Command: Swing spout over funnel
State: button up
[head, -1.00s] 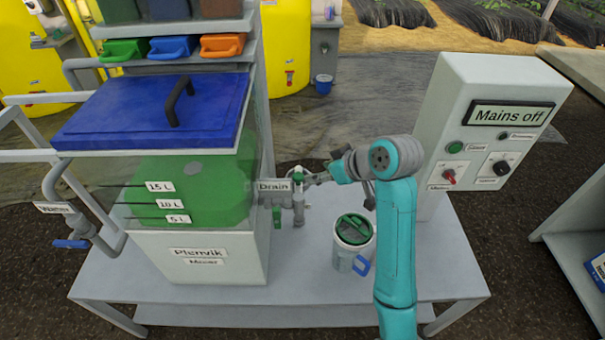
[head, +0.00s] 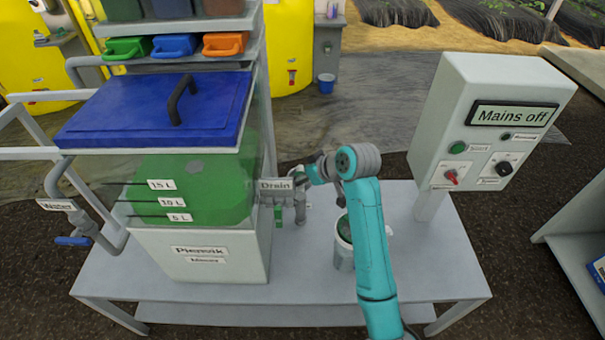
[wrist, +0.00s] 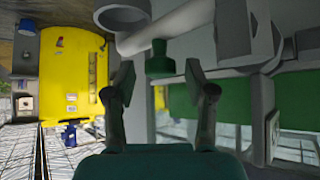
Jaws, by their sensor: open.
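The drain outlet (head: 300,208) is a grey pipe fitting beside the "Drain" label, on the right side of the mixer, with a green lever (head: 278,215) hanging under it. My gripper (head: 308,172) is at the drain fitting, its fingertips small and partly hidden in the head view. In the wrist view my gripper (wrist: 164,82) is open, with a green knob-like part (wrist: 158,60) and a pale pipe (wrist: 165,28) just beyond the fingers. I cannot tell whether they touch. The white jug (head: 343,258) with a green funnel-like top (head: 344,230) stands on the table, mostly behind my arm.
The mixer tank (head: 200,255) with its blue lid (head: 150,110) stands left of the drain. A control box (head: 490,130) reading "Mains off" stands at the right. The table (head: 440,275) is clear to the right of the jug. A water pipe (head: 85,205) is at the far left.

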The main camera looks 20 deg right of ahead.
grip_shut()
